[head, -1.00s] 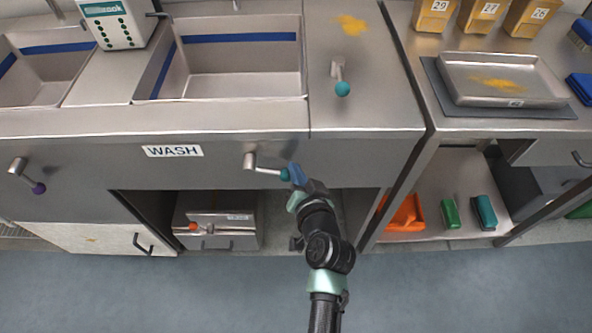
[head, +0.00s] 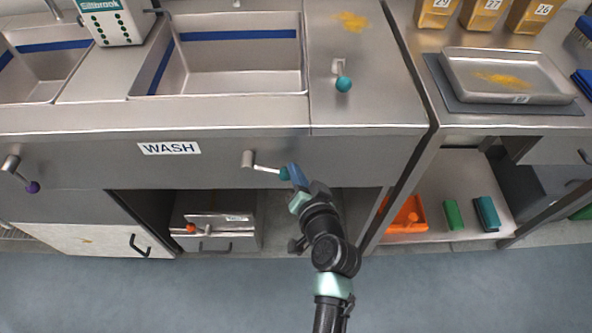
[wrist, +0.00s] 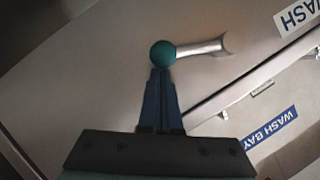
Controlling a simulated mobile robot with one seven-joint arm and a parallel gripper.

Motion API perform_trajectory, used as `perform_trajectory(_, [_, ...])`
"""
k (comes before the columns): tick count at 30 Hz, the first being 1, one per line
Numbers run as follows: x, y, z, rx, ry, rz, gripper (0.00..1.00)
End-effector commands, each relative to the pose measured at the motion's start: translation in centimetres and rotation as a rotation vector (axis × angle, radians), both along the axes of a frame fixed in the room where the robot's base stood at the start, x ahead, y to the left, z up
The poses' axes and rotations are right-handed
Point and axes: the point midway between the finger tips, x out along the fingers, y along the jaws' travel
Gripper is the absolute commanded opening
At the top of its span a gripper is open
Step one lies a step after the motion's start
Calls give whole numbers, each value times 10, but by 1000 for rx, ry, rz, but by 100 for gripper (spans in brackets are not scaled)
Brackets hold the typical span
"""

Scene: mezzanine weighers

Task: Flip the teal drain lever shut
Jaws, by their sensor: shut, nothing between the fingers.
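The teal-knobbed lever on the front panel under the wash sink (head: 266,168) sticks out to the right from its pivot, sloping slightly down. Its teal ball (wrist: 162,53) shows at the tips of my gripper in the wrist view. My gripper (head: 292,174) is shut with nothing between its blue fingers. The fingertips (wrist: 160,72) touch or nearly touch the ball; the exact contact is hard to tell. A second teal-knobbed lever (head: 343,82) stands on the counter top right of the basin, away from my gripper.
A purple-knobbed lever (head: 24,178) is on the panel at far left. The WASH label (head: 168,148) is left of the teal lever. An open bay below holds a steel box (head: 222,222). An orange tray (head: 405,216) sits on the lower right shelf. The floor is clear.

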Motion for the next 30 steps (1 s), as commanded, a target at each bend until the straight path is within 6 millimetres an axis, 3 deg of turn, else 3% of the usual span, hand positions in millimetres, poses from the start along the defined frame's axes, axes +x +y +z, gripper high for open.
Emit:
perform_trajectory(14, [0, 5, -41, 287, 0, 0, 0])
perform_trajectory(30, [0, 35, -81, 798, 2, 3, 0])
